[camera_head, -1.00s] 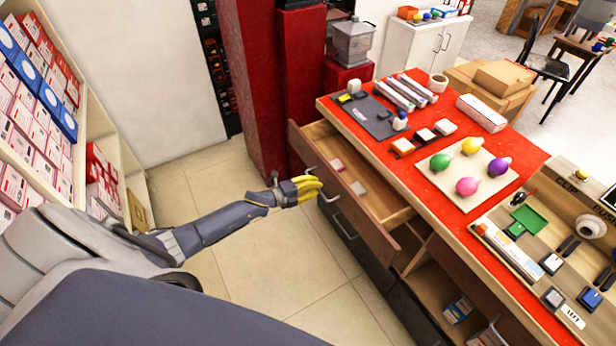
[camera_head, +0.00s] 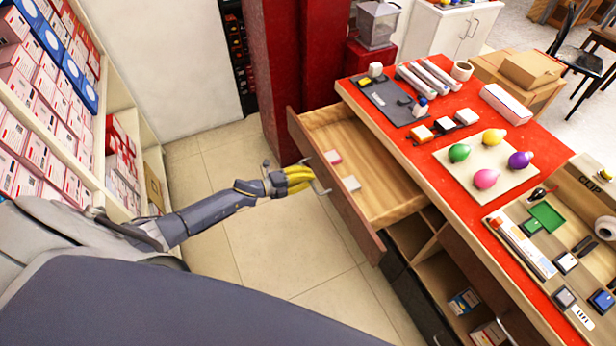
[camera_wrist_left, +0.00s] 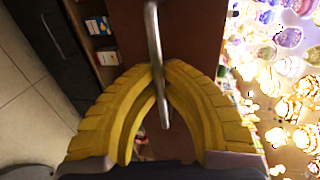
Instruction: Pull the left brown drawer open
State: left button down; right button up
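The left brown drawer (camera_head: 352,215) stands well out from the counter in the head view, its wooden inside bared. My left gripper (camera_head: 308,178), with yellow fingers, is at the metal handle on the drawer's front. In the left wrist view the fingertips (camera_wrist_left: 162,68) close in on both sides of the handle (camera_wrist_left: 154,38), with the brown drawer front (camera_wrist_left: 200,35) behind it. My right gripper is not in view.
The red-topped counter (camera_head: 412,172) carries coloured bulbs, tools and boxes. Open compartments (camera_head: 440,275) show below the drawer. A shelf of boxes (camera_head: 35,110) stands at the left. Tiled floor (camera_head: 270,245) is free between shelf and counter. Red columns (camera_head: 270,70) stand behind the drawer.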

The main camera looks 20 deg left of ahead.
pick_arm(q)
jog(key=c, duration=1.5)
grip_release()
jog(key=shift+s+a, duration=0.1)
jog(key=shift+a, duration=0.05)
jog(key=v, duration=1.1)
jog(key=shift+s+a, duration=0.25)
jog(key=shift+r, duration=0.1)
